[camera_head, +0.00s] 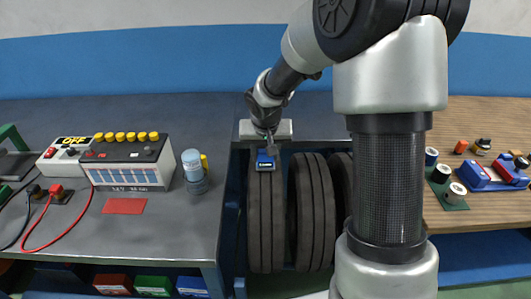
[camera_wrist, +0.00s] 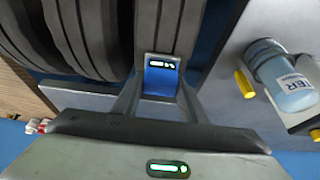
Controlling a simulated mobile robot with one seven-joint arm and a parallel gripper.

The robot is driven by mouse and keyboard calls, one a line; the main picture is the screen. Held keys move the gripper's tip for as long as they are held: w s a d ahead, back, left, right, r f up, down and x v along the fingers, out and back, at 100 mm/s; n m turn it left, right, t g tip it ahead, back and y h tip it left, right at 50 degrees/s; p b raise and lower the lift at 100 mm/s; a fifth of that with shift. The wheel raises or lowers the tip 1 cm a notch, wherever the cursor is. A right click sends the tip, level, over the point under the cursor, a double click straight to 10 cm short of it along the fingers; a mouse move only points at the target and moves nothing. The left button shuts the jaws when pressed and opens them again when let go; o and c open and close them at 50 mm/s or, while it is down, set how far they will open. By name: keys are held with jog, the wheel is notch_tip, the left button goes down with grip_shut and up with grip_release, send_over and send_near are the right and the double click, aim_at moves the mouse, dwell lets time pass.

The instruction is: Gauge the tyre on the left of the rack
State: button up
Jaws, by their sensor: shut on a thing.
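My gripper (camera_head: 267,148) is shut on a small blue tyre gauge (camera_head: 265,161) with a dark display strip. In the wrist view the gauge (camera_wrist: 160,78) sits between the two fingertips, its display lit with white and green marks. The left tyre (camera_head: 265,225) stands upright in the rack (camera_head: 232,195), its grooved tread facing me. The gauge is at the top of this tyre, over the middle of its tread. In the wrist view the left tyre (camera_wrist: 168,25) lies directly beyond the gauge. I cannot tell whether the gauge touches the tread.
A second tyre (camera_head: 312,215) stands just right, with another partly hidden behind my arm. On the left bench are a battery (camera_head: 128,160), a charger marked OFF (camera_head: 65,152), cables and a blue bottle (camera_head: 193,165). A wooden bench (camera_head: 475,215) at right carries spools and small parts.

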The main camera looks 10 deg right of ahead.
jog(key=shift+f+b, duration=0.7)
jog(key=shift+b, duration=0.05)
dwell(1.7)
jog(key=shift+r+p, duration=2.45)
jog(key=shift+r, duration=1.15)
jog(key=shift+s+f, duration=0.1)
